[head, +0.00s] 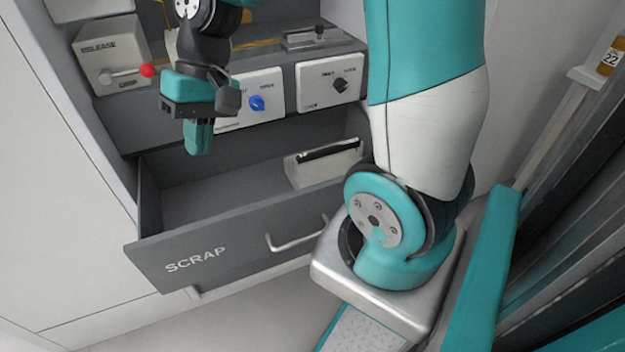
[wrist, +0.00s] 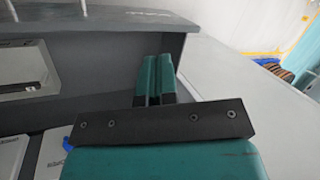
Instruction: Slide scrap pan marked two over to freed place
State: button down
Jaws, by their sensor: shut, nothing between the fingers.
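A pale grey pan (head: 325,165) with a dark strip along its top sits in the right part of the open drawer marked SCRAP (head: 230,250). My arm hides part of that side. No number is readable on the pan. It also shows at the left of the wrist view (wrist: 42,86). The drawer's left part shows a bare floor. My gripper (head: 198,150) is shut and empty, pointing down over the left part of the drawer, apart from the pan. Its closed fingers also show in the wrist view (wrist: 154,80).
Above the drawer stand a RELEASE box (head: 110,55) with a red-knobbed lever (head: 147,71), a box with a blue knob (head: 256,103) and one with a black knob (head: 342,86). The drawer's handle (head: 297,240) sticks out in front. A metal-lidded box (head: 318,38) stands behind.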

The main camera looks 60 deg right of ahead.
jog(key=w+d+f+m+y, duration=0.1)
jog(key=w+d+f+m, duration=0.2)
jog(key=d, duration=0.4)
jog(key=w+d+f+m, duration=0.1)
jog(key=d+f+m, duration=0.2)
jog(key=d+m, duration=0.3)
jog(key=s+d+f+m+t+y+p, duration=0.1)
jog(key=s+d+f+m+t, duration=0.25)
jog(key=d, duration=0.55)
jog(key=s+d+f+m+g+y+p, duration=0.1)
jog(key=s+d+f+m, duration=0.2)
jog(key=d+f+m, duration=0.35)
jog(key=s+d+f+m+t, duration=0.3)
jog(key=s+d+f, duration=0.3)
jog(key=f, duration=0.1)
jog(key=shift+g, duration=0.25)
jog(key=x, duration=0.9)
jog(key=shift+s+d+f, duration=0.15)
jog(key=shift+d+f, duration=0.05)
jog(key=shift+f, duration=0.1)
jog(key=w+a, duration=0.2)
jog(key=a, duration=0.1)
jog(key=shift+f, duration=0.2)
jog(key=shift+w+a, duration=0.25)
jog(key=shift+a, duration=0.15)
